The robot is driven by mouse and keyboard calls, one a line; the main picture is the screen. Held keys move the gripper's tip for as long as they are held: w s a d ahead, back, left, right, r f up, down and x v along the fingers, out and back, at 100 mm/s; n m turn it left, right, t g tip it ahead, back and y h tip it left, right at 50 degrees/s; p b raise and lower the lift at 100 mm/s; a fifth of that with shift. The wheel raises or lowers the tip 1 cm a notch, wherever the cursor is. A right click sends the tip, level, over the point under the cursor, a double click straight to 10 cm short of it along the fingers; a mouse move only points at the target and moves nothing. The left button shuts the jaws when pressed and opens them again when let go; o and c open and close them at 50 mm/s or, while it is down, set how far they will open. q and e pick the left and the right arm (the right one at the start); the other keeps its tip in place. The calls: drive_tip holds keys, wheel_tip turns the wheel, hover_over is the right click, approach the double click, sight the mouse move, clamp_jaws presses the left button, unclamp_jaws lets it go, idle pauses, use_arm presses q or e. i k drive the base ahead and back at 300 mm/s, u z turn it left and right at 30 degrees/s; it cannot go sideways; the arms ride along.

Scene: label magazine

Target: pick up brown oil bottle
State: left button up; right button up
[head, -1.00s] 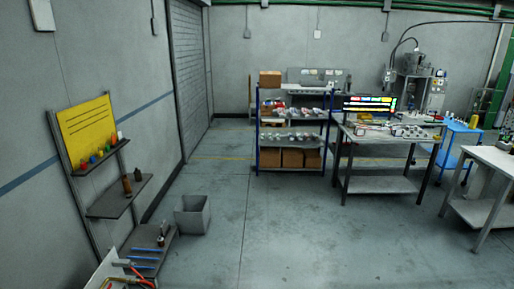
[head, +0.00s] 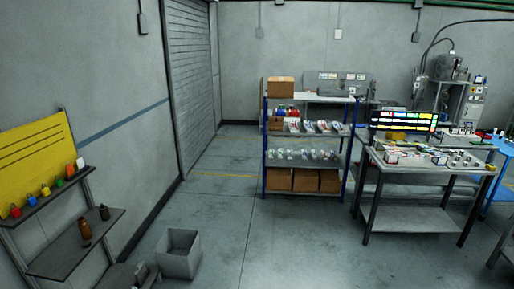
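A brown bottle (head: 85,229) stands upright on the middle grey shelf (head: 62,262) of the wall rack at the left. A smaller dark bottle (head: 104,212) stands to its right on the same shelf. I cannot read any label on either bottle. Neither of my grippers shows in the head view.
A yellow board (head: 38,150) tops the rack, above a shelf of small coloured items. A grey open bin (head: 179,253) stands on the floor beside the rack. A blue-framed shelf unit (head: 265,160) and a workbench (head: 410,168) stand farther off. The middle floor is clear.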

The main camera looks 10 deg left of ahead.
sight(86, 232)
drive_tip(key=u, duration=0.25)
drive_tip(key=i, duration=1.95)
drive_tip(key=u, duration=1.2)
drive_tip(key=i, duration=1.85)
drive_tip(key=u, duration=1)
